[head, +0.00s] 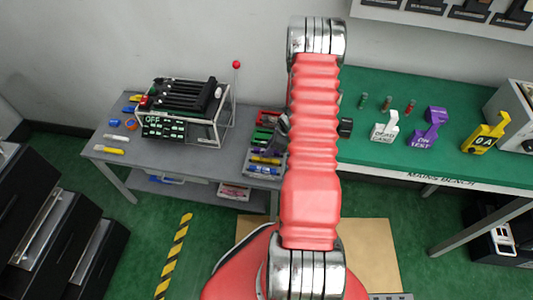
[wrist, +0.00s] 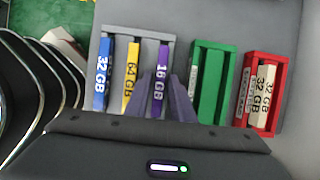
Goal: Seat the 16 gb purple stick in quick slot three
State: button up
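The purple 16 GB stick (wrist: 162,75) stands in a grey tray (wrist: 139,31) in the wrist view, right of a blue 32 GB and a yellow 64 GB stick. My gripper (wrist: 161,80) has its two fingers on either side of the purple stick, apparently with small gaps. Whether they touch it is unclear. In the head view, my gripper (head: 277,132) is partly hidden behind my red arm, over the trays on the grey bench. A fixture with black slots (head: 185,98) and an OFF panel stands on that bench. No slot number is readable.
Beside the grey tray are a green tray (wrist: 213,85) and a red tray (wrist: 262,92) with 32 GB sticks. A red-knobbed lever (head: 236,66) rises right of the fixture. A green bench (head: 400,90) with tags is at the right. Loose sticks lie at the grey bench's left.

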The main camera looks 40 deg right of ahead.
jog(key=shift+c, duration=0.4)
dwell(0.3)
grip_shut()
